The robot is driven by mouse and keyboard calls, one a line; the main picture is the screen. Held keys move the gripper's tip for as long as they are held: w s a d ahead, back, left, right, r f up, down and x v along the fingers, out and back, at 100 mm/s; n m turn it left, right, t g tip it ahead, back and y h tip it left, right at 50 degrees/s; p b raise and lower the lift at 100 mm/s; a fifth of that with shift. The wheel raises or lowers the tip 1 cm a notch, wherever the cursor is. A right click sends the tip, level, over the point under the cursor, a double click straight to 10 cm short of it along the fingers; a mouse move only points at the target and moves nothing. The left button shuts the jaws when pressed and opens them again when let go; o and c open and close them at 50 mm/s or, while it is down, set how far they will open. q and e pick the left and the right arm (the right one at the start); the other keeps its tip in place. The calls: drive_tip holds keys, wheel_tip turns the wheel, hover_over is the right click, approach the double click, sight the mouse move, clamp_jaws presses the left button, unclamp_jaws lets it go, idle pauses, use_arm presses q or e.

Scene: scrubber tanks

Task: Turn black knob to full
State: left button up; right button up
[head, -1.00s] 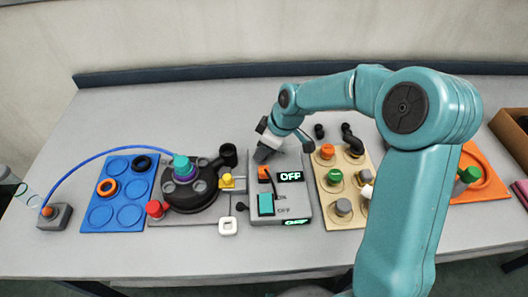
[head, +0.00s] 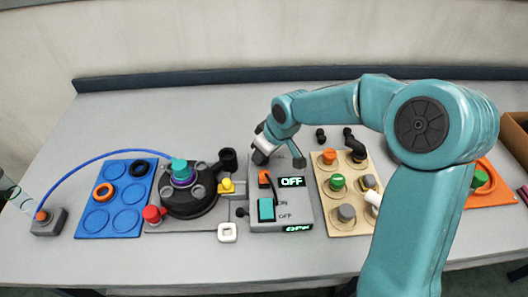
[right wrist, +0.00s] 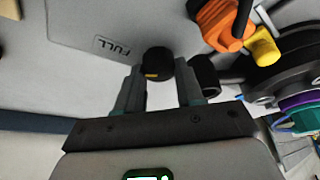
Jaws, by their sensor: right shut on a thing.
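My right gripper (right wrist: 158,90) is shut on the knob. In the head view the right gripper (head: 261,155) is at the box's upper left corner and hides the knob. The box's displays read OFF. My left gripper is not in view.
An orange switch (head: 264,178) and a teal switch (head: 266,209) are on the box. Left are a black round fixture (head: 190,200) and a blue tray (head: 117,222). Right is a tan board (head: 335,210) with several knobs.

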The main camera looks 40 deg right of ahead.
drive_tip(key=o, duration=1)
drive_tip(key=shift+f, duration=0.1)
drive_tip(key=shift+o, duration=0.2)
drive_tip(key=v, duration=1.6)
drive_tip(key=shift+r, duration=0.2)
drive_tip(key=shift+a, duration=0.1)
